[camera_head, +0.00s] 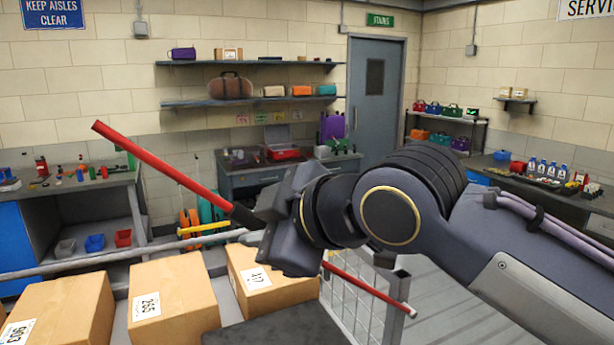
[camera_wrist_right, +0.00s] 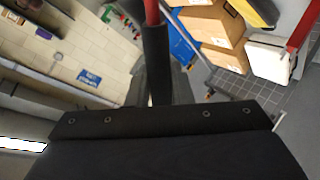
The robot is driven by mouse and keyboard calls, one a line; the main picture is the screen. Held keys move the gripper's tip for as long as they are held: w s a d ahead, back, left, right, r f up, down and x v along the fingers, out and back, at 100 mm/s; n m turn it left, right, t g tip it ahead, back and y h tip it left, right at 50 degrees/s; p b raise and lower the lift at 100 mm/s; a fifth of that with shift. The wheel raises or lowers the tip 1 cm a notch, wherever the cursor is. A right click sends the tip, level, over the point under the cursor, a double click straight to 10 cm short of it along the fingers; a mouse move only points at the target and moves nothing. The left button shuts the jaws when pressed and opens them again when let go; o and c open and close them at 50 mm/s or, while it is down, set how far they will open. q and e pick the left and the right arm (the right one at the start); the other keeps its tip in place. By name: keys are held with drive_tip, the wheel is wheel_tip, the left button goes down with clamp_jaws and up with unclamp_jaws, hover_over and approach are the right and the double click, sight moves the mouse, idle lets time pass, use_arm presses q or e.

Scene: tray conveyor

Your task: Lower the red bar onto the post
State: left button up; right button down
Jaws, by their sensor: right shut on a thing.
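A long red bar (camera_head: 160,165) slants down from upper left to lower right in the head view, its upper end raised. Its middle is hidden behind my right gripper (camera_head: 262,222), and a further red stretch in line with it shows at lower right. My right gripper is shut on the bar at its black grip sleeve (camera_head: 243,215). My left gripper is out of view.
Several cardboard boxes (camera_head: 172,295) stand along the bottom left, below the bar. A grey rail (camera_head: 75,265) runs behind them. A wire mesh panel (camera_head: 352,300) is below my right arm. Workbenches and shelves line the walls; grey floor is open at lower right.

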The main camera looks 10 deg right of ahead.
drive_tip(key=s+a+f+n+h+b, duration=0.1)
drive_tip(key=a+f+b, duration=0.2)
drive_tip(key=f, duration=0.5)
drive_tip(key=s+a+f+n+t+h+b, duration=0.1)
drive_tip(key=a+f+n+h+b, duration=0.1)
drive_tip(key=f, duration=0.6)
drive_tip(key=s+a+f+n+h+b, duration=0.1)
drive_tip(key=a+f+b, duration=0.3)
drive_tip(key=f, duration=0.5)
drive_tip(key=shift+h+b, duration=0.7)
drive_tip(key=shift+b, duration=0.25)
drive_tip(key=shift+s+f, duration=0.1)
drive_tip(key=c, duration=1.3)
unclamp_jaws()
drive_tip(key=v, duration=0.7)
drive_tip(key=shift+s+d, duration=0.1)
drive_tip(key=shift+s, duration=0.35)
